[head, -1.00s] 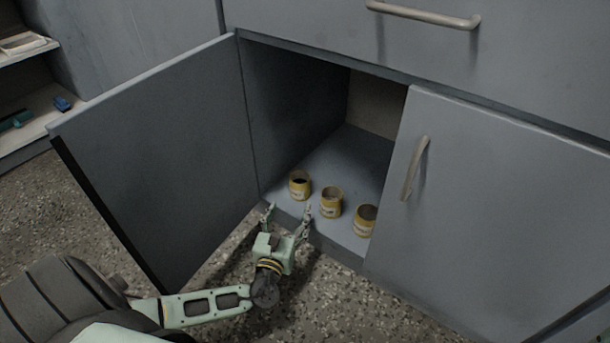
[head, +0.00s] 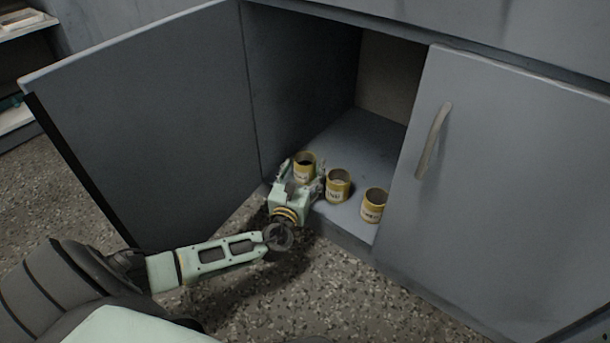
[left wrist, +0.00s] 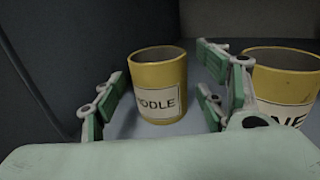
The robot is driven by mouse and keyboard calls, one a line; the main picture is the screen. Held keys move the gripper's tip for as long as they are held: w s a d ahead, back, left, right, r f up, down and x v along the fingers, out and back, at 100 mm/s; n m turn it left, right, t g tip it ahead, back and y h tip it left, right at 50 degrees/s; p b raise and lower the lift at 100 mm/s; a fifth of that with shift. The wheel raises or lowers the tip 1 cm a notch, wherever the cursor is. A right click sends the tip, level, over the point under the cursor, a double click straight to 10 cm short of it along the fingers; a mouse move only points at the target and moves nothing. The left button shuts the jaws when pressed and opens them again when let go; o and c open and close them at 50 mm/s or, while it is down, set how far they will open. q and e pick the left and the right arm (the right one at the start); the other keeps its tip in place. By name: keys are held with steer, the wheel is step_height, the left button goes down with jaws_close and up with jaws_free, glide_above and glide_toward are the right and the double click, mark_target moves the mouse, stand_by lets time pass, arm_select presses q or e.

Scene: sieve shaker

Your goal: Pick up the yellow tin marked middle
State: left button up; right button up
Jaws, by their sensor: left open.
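Three yellow tins with pale labels stand in a row near the front edge of the cabinet shelf. The tin marked middle (head: 304,168) is the leftmost in the head view. In the left wrist view this tin (left wrist: 158,85) shows "IDDLE" on its label and stands upright between my open fingers, with visible gaps on both sides. My left gripper (head: 303,177) is open at the shelf front, around the near side of that tin. The gripper's fingers also show in the left wrist view (left wrist: 165,100). My right gripper is not in view.
A second tin (head: 338,186) stands close to the right of my gripper's right finger, and a third tin (head: 374,206) stands further right. The open cabinet door (head: 150,120) is on the left. The closed door (head: 510,190) is on the right.

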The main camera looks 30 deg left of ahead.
arm_select(q)
steer(key=shift+c, duration=0.5)
steer(key=c, duration=1.2)
steer(key=shift+r, duration=0.1)
